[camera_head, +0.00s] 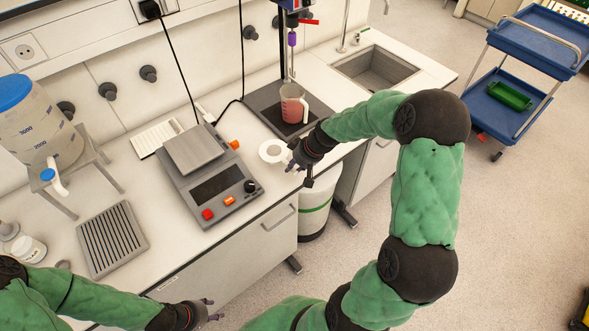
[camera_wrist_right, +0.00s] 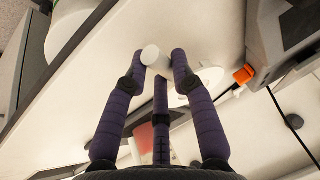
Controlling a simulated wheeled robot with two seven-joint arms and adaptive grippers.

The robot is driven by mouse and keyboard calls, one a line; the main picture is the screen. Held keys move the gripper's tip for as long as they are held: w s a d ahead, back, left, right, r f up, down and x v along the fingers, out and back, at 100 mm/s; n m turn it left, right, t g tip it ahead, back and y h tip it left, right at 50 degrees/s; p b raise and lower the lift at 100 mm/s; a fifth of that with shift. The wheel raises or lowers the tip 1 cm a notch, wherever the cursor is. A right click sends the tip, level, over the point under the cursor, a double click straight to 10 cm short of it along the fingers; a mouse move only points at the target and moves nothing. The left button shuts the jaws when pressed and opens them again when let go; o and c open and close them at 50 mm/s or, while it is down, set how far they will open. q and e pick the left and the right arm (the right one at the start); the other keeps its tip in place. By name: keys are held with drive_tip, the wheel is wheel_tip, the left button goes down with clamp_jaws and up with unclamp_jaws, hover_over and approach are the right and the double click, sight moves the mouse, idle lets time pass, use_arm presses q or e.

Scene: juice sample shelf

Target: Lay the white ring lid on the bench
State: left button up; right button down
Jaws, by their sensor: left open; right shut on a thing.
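The white ring lid (camera_head: 265,152) is at the front edge of the bench (camera_head: 250,235), right of the balance. My right gripper (camera_head: 291,166) is at its right side. In the right wrist view, my right gripper's fingers (camera_wrist_right: 158,72) close around a short white knob-like part (camera_wrist_right: 154,57), with a white disc (camera_wrist_right: 210,78) behind it. The fingers hide part of the lid. I cannot tell whether the lid touches the bench. My left gripper (camera_head: 208,311) is open and empty, in front of the bench at the lower left.
A balance (camera_head: 215,190) with an orange knob stands left of the lid. A red-filled jug (camera_head: 291,106) stands on a dark stand base behind it. A slotted rack (camera_head: 112,240) and a large jar (camera_head: 35,120) are further left. A white bin (camera_head: 316,212) stands below the bench edge.

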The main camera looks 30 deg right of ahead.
sight(292, 175)
drive_tip(key=shift+f, duration=0.85)
drive_tip(key=shift+r, duration=0.1)
drive_tip(key=shift+f+b, duration=0.4)
drive_tip(key=shift+b, duration=0.1)
drive_tip(key=shift+s+a+f+b, duration=0.1)
drive_tip(key=shift+s+f+b, duration=0.15)
drive_tip(key=shift+b, duration=0.1)
drive_tip(key=c, duration=1.3)
unclamp_jaws()
drive_tip(key=shift+f, duration=0.2)
